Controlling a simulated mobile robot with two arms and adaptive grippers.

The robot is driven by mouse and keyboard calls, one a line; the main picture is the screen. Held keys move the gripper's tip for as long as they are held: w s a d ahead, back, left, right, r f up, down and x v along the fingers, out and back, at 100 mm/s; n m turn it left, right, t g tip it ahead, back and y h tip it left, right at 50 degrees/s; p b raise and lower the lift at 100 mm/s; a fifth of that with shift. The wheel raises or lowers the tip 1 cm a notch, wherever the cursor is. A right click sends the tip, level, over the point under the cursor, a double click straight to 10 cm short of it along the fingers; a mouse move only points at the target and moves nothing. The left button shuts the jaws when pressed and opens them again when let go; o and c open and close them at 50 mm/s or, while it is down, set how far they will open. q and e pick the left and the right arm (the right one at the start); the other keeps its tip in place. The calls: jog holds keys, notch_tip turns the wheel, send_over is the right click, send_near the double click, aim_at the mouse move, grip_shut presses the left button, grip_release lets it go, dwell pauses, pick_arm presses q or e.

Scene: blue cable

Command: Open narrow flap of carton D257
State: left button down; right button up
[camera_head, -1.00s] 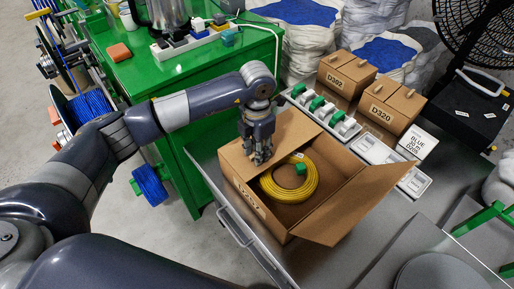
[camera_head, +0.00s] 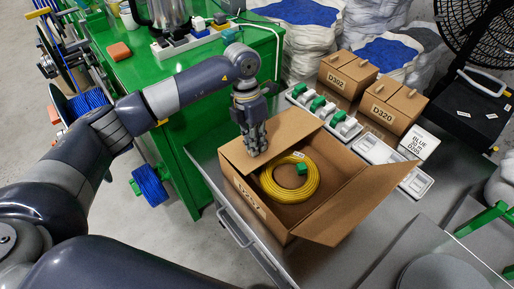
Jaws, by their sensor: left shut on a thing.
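Carton D257 (camera_head: 318,225) stands open on the grey table, with its label on the left side partly legible. A coil of yellow cable (camera_head: 267,187) with a small green piece (camera_head: 301,169) lies inside. A brown flap (camera_head: 288,128) at the carton's upper left is folded outward. A large flap (camera_head: 372,200) at the right side also stands outward. My left gripper (camera_head: 256,150) points down at the upper-left flap and is shut on it; the fingers hide part of the flap's edge. My right gripper is not in view.
Cartons D392 (camera_head: 345,76) and D320 (camera_head: 391,106) stand behind, beside a white box (camera_head: 418,143). A rack with green pieces (camera_head: 326,110) and a grey tray (camera_head: 412,182) lie close behind the carton. A green bench (camera_head: 150,83) stands at the left.

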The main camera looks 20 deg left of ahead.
pick_arm(q)
jog(key=shift+w+a+r+g+h+b, duration=0.45)
jog(key=shift+a+r+g+h, duration=0.15)
jog(key=shift+r+h, duration=0.25)
jog(key=shift+w+a+r, duration=0.4)
jog(key=shift+a+r, duration=0.15)
jog(key=shift+r, duration=0.05)
dwell(0.6)
